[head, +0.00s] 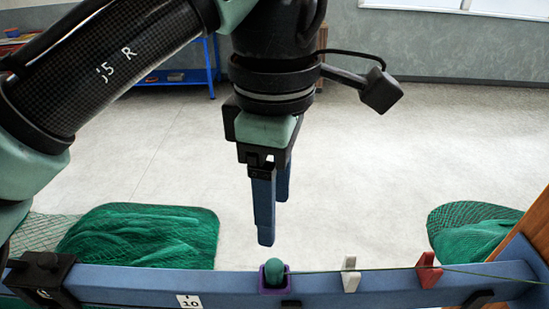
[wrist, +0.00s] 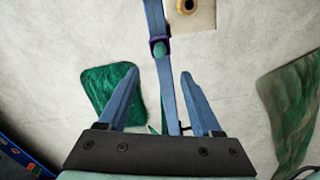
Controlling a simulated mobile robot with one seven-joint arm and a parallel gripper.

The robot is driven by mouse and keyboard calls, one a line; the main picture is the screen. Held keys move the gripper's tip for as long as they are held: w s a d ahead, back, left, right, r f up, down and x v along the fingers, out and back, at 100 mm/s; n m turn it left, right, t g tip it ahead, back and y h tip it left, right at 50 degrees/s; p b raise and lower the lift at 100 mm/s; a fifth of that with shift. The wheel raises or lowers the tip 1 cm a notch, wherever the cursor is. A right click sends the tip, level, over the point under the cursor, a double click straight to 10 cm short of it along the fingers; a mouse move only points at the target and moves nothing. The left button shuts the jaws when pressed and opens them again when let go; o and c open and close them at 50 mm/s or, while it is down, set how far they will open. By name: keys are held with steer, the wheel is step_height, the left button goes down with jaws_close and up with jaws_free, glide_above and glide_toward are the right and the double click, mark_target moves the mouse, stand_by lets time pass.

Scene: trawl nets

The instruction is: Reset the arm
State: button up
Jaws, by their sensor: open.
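My gripper (head: 269,217) hangs from the arm with its blue fingers pointing down, above and behind the blue beam (head: 384,283). In the wrist view my gripper (wrist: 156,80) shows two blue fingers spread apart with nothing held between them. The beam also shows in the wrist view (wrist: 165,82), running between the fingers. A green rounded piece (head: 273,270) sits in a purple holder (head: 262,279) on the beam, below the fingertips and apart from them.
A white clip (head: 349,275) and a red clip (head: 428,271) stand on the beam, with a thin green line running right. Green net piles lie on the floor at left (head: 150,236) and right (head: 468,232). A blue shelf (head: 190,72) stands at the back. The floor between is clear.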

steer(key=shift+d, duration=0.1)
steer(key=w+d+r+m+t+h, duration=0.3)
steer(key=d+r+m+t+h, duration=0.15)
steer(key=d, duration=0.45)
steer(key=w+d+r+m+t+h, duration=0.35)
steer(key=d+m, duration=0.25)
steer(key=d, duration=0.2)
step_height(320, 180, up, 9)
steer(key=d+m+t+h, duration=0.2)
steer(key=m+t+h, duration=0.2)
steer(key=s+a+r+m+t+y, duration=0.1)
steer(key=s+a+r+m+t, duration=0.15)
steer(key=a+r+t, duration=0.65)
steer(key=s+a+n+t+y, duration=0.2)
steer(key=s+a+t+y, duration=0.3)
steer(key=a+y, duration=0.5)
steer(key=shift+s+r+t+y, duration=0.4)
steer(key=shift+t+y, duration=0.1)
steer(key=shift+t, duration=0.2)
steer(key=shift+w+a+f, duration=0.1)
